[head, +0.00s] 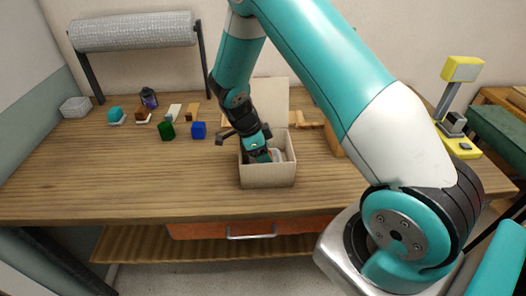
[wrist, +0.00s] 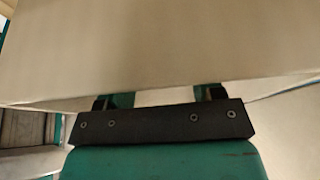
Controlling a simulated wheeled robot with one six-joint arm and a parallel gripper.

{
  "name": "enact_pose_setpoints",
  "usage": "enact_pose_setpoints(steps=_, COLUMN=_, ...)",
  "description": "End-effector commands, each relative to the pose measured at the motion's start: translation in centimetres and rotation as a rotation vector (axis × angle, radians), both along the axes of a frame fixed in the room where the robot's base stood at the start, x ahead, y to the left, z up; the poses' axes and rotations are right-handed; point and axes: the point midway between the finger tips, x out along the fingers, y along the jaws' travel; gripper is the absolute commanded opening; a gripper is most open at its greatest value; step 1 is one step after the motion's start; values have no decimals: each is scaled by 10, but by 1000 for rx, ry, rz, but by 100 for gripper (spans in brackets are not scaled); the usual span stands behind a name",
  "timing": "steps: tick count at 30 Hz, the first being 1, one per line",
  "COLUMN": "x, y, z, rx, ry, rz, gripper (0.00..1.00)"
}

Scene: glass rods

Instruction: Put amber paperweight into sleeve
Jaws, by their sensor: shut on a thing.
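My gripper (head: 262,154) points down into an open cardboard box (head: 268,175) on the workbench, in the head view. Its fingertips are hidden by the box wall. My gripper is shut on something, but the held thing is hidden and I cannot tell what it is. In the wrist view, a beige panel (wrist: 160,45), likely part of the box, covers what is between the fingers (wrist: 160,98). A pale thing (head: 278,155) shows inside the box beside my gripper. I cannot make out the amber paperweight or the sleeve for certain.
A yellow device (head: 460,140) stands at right. The bench's (head: 110,170) front left is clear.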

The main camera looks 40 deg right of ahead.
Motion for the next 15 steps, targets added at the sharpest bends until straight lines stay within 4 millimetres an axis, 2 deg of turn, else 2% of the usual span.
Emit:
enact_pose_setpoints(steps=1, x=0, y=0, z=-3, rx=0, ry=-1, rz=0, gripper=25)
enact_pose_setpoints(steps=2, x=0, y=0, z=-2, rx=0, ry=0, rz=0, gripper=66)
enact_pose_setpoints(steps=3, x=0, y=0, z=-2, rx=0, ry=0, rz=0, gripper=75)
enact_pose_setpoints(steps=5, x=0, y=0, z=-1, rx=0, ry=0, rz=0, gripper=87)
enact_pose_setpoints(steps=15, x=0, y=0, z=3, rx=0, ry=0, rz=0, gripper=87)
